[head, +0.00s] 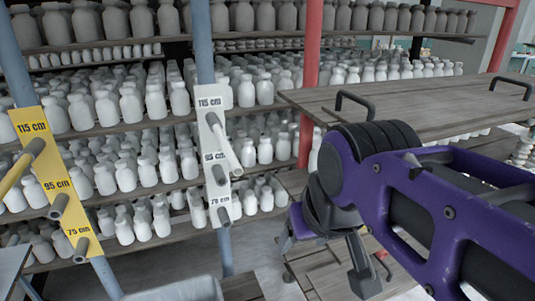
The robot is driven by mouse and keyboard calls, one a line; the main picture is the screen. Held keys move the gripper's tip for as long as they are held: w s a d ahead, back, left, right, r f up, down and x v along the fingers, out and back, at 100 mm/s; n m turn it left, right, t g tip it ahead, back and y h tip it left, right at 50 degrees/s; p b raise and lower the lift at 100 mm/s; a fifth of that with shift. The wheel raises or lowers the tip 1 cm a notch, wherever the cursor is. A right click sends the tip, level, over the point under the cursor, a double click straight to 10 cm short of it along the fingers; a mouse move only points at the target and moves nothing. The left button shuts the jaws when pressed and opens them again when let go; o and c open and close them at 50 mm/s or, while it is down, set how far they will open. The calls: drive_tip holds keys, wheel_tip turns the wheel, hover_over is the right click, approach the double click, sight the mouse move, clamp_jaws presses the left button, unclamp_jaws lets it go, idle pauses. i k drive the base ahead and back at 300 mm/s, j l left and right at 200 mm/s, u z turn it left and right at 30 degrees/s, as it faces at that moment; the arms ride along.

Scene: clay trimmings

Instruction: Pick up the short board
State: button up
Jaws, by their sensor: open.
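A wooden board (430,112) with two black handles lies flat at the upper right, beside the shelves. More wooden planking (312,272) shows lower down, partly covered by my arm. I cannot tell from this view which of these, if either, is the short board. My purple and black arm comes in from the right and bends downward in front of the boards. My gripper (325,262) seems to be at its lower end, open with nothing seen between the fingers, above the lower planking. My arm hides part of it.
Shelves (130,130) packed with pale bottles fill the left and back. A yellow plate (52,185) and a white plate (216,160) carry pegs marked 115, 95 and 75 cm. A grey bin (180,290) stands at the bottom. A red post (311,75) rises beside the upper board.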

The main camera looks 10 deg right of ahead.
sight(330, 283)
drive_tip(key=k+z, duration=0.1)
drive_tip(key=z, duration=0.3)
drive_tip(key=l+z, duration=0.1)
drive_tip(key=z, duration=0.35)
drive_tip(key=k+l+z, duration=0.1)
drive_tip(key=z, duration=0.3)
drive_tip(key=i+l+z, duration=0.4)
drive_tip(key=i+l, duration=0.3)
drive_tip(key=i+l+z, duration=0.15)
drive_tip(key=z, duration=0.15)
drive_tip(key=l+z, duration=0.2)
drive_tip(key=l, duration=0.15)
drive_tip(key=i+j+u, duration=0.15)
drive_tip(key=j+u, duration=0.15)
drive_tip(key=j, duration=0.25)
